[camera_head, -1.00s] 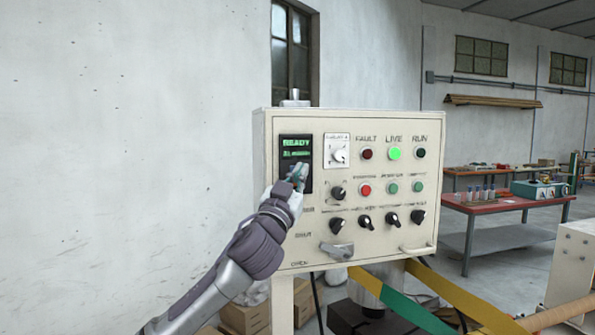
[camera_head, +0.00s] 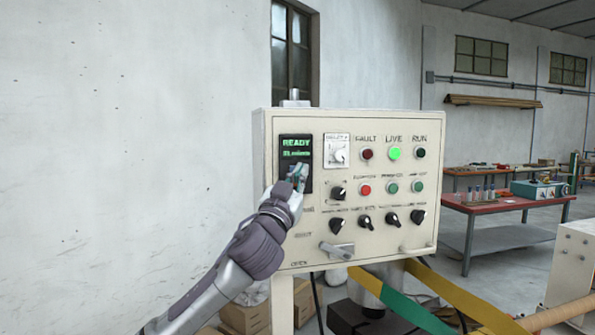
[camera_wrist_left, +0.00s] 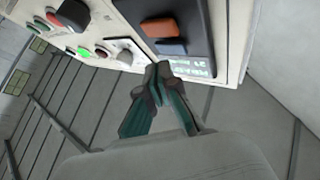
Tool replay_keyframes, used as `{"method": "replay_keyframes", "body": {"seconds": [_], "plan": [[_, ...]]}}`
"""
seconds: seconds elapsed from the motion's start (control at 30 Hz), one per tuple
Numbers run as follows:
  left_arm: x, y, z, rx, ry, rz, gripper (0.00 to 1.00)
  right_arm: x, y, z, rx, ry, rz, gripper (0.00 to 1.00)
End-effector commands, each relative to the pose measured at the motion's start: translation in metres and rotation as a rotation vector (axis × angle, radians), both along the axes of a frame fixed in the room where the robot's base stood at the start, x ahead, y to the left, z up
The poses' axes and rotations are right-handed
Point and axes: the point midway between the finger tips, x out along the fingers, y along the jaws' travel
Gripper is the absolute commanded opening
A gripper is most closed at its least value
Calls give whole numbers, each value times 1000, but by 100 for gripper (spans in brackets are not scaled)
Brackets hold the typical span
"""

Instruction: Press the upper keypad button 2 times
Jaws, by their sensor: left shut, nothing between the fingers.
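The keypad (camera_head: 308,186) is a dark module at the left of the cream control panel, below a lit green READY display (camera_head: 296,143). In the head view my left gripper (camera_head: 299,172) hides its buttons. The left wrist view shows a blue button (camera_wrist_left: 172,48), nearer the display and so the upper one, and an orange button (camera_wrist_left: 158,27). My left gripper also shows there (camera_wrist_left: 161,70), shut and empty, its fingertips close to the blue button and the display edge. I cannot tell if they touch. My right gripper is out of view.
The control panel (camera_head: 375,238) carries several lamps, knobs and a lever handle (camera_head: 337,250) close to my left arm. The green LIVE lamp (camera_head: 394,154) is lit. A red workbench (camera_head: 500,204) stands behind at the right. Open space lies left of the panel, before the wall.

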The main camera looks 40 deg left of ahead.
Motion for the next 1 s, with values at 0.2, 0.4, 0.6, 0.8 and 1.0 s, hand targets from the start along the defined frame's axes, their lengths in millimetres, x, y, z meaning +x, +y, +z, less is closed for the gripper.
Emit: {"method": "replay_keyframes", "body": {"seconds": [0.2, 0.4, 0.6, 0.8, 1.0], "plan": [[4, 5, 0, -3, 0, 1, 0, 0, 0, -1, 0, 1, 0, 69], [5, 6, 1, -1, 0, 0, 0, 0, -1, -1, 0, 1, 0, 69], [5, 6, 0, 0, 0, 0, 0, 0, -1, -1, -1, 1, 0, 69], [6, 8, 0, -1, 0, 0, 0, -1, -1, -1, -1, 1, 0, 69], [8, 10, 0, -2, 0, 1, 0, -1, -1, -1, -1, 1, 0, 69]]}}
